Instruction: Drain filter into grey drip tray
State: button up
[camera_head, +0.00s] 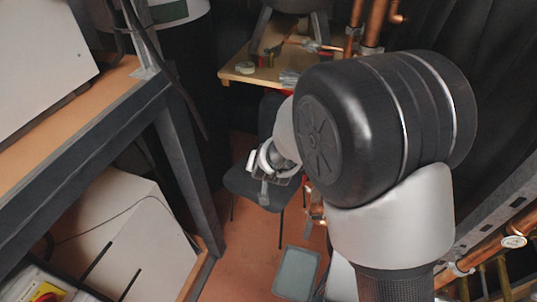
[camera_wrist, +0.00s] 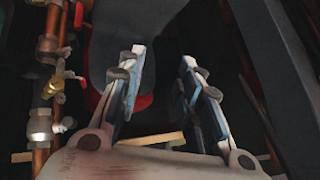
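The grey drip tray (camera_head: 297,272) lies flat on the floor, low in the head view, and looks empty. My gripper (camera_head: 266,188) is in the air above and left of it in that picture, in front of a dark chair seat. In the wrist view my gripper (camera_wrist: 163,62) is open, with a clear gap and nothing between its fingers. A copper pipe run with metal fittings and a small brass valve (camera_wrist: 52,85) stands left of the fingers, apart from them. I cannot tell which fitting is the filter; my arm hides part of the pipework in the head view.
A dark chair (camera_head: 243,186) stands behind my gripper. A wooden workbench (camera_head: 237,77) with tools is at the back. A metal-framed table (camera_head: 100,125) and a white unit (camera_head: 140,235) fill the left. Copper pipes (camera_head: 505,243) run along the right. Some reddish floor is free around the tray.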

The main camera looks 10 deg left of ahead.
jog(key=shift+w+d+r+m+t, duration=0.2)
jog(key=shift+w+d+r+m, duration=0.15)
jog(key=shift+d+r+m, duration=0.15)
jog(key=shift+w+d+r+m+t, duration=0.25)
jog(key=shift+w+r+m, duration=0.15)
jog(key=shift+r, duration=0.25)
jog(key=shift+w+d+r+m+t, duration=0.15)
jog(key=shift+w+d+r+m, duration=0.2)
jog(key=shift+r+m, duration=0.2)
